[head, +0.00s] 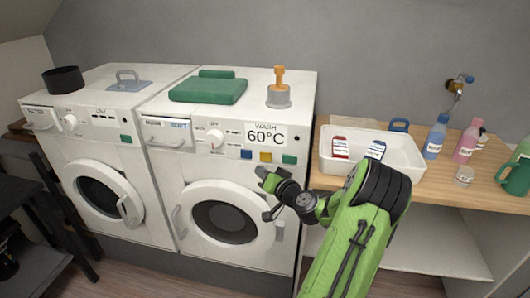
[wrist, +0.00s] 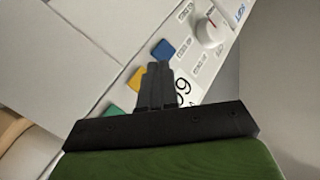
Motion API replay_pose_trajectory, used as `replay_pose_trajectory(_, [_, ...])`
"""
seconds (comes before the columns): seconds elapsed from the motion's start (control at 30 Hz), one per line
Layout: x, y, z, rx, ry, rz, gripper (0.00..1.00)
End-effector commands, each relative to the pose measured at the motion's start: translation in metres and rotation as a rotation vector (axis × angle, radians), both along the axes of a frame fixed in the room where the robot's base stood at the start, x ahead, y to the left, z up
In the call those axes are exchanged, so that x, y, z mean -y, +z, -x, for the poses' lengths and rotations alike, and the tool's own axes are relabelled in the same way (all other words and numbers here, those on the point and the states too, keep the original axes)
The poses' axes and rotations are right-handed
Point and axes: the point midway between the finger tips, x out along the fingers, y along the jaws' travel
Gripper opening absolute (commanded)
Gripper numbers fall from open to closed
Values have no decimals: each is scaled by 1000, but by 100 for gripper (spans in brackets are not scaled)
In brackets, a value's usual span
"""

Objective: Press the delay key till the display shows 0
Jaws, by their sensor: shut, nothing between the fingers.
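The right white washing machine (head: 232,185) has a display (head: 265,136) reading "WASH 60°C". Below it are a blue key (head: 246,154), a yellow key (head: 265,157) and a green key (head: 289,159). I cannot read which is the delay key. My gripper (head: 262,173) is shut and empty, just below the yellow key in the head view. In the wrist view my gripper (wrist: 158,68) points at the panel, its tips between the blue key (wrist: 163,50) and the yellow key (wrist: 137,79), covering part of the display (wrist: 186,91). I cannot tell whether it touches the panel.
A dial (head: 215,138) sits left of the display. A second washing machine (head: 97,170) stands at left. A white basin (head: 400,160) and bottles (head: 436,137) stand on the wooden counter at right.

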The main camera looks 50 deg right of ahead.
Motion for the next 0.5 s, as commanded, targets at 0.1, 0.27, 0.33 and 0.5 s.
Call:
replay_pose_trajectory(0.1, [16,2,-8,1,0,1,0])
replay_pose_trajectory(0.27, [29,1,-14,1,2,-1,0])
replay_pose_trajectory(0.33, [33,0,-15,1,1,-1,0])
replay_pose_trajectory(0.5, [34,0,-15,0,0,-1,0])
